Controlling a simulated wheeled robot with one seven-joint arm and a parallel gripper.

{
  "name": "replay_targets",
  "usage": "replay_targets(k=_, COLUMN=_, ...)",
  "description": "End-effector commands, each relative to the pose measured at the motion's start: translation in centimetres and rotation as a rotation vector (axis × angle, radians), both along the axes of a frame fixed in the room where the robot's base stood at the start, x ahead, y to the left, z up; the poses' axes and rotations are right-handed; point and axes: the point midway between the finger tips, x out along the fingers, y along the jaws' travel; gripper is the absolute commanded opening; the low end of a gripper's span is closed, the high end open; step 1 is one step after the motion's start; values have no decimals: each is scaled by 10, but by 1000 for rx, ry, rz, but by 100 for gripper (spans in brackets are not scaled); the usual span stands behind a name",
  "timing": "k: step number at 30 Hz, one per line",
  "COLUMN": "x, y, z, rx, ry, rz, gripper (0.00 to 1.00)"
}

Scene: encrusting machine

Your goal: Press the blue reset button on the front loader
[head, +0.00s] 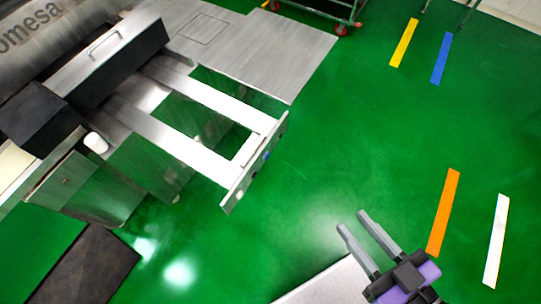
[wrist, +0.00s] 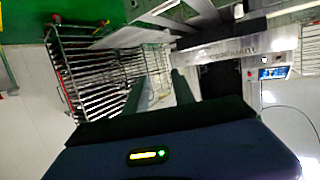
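The front loader (head: 251,172) is a steel frame with two long rails, reaching out from the machine in the head view. Its narrow end plate faces my side and carries a small blue button (head: 266,155) near the middle. My gripper (head: 352,220) is at the lower right of the head view, apart from the plate and to the right of and below the button. Its two grey fingers are spread with a gap between them, and they hold nothing. I cannot make out the blue button in the wrist view.
The steel encrusting machine (head: 120,60) fills the upper left. A cart with red wheels (head: 341,29) stands at the top. Yellow, blue, orange and white strips mark the green floor (head: 330,130), which is clear between my gripper and the loader. A wire rack (wrist: 95,75) shows in the wrist view.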

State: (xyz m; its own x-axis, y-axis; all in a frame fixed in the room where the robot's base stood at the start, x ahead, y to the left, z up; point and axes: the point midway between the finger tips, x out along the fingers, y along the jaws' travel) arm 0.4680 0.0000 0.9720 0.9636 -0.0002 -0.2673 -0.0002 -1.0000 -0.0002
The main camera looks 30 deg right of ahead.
Motion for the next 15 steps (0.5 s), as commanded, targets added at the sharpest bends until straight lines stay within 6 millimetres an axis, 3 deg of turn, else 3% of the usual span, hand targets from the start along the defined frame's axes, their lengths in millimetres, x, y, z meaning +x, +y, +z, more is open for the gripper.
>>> replay_targets(k=11, x=0, y=0, z=0, rx=0, ry=0, rz=0, gripper=31)
replay_targets(k=12, x=0, y=0, z=0, rx=0, ry=0, rz=0, gripper=29)
replay_targets(k=15, x=0, y=0, z=0, rx=0, ry=0, rz=0, gripper=9)
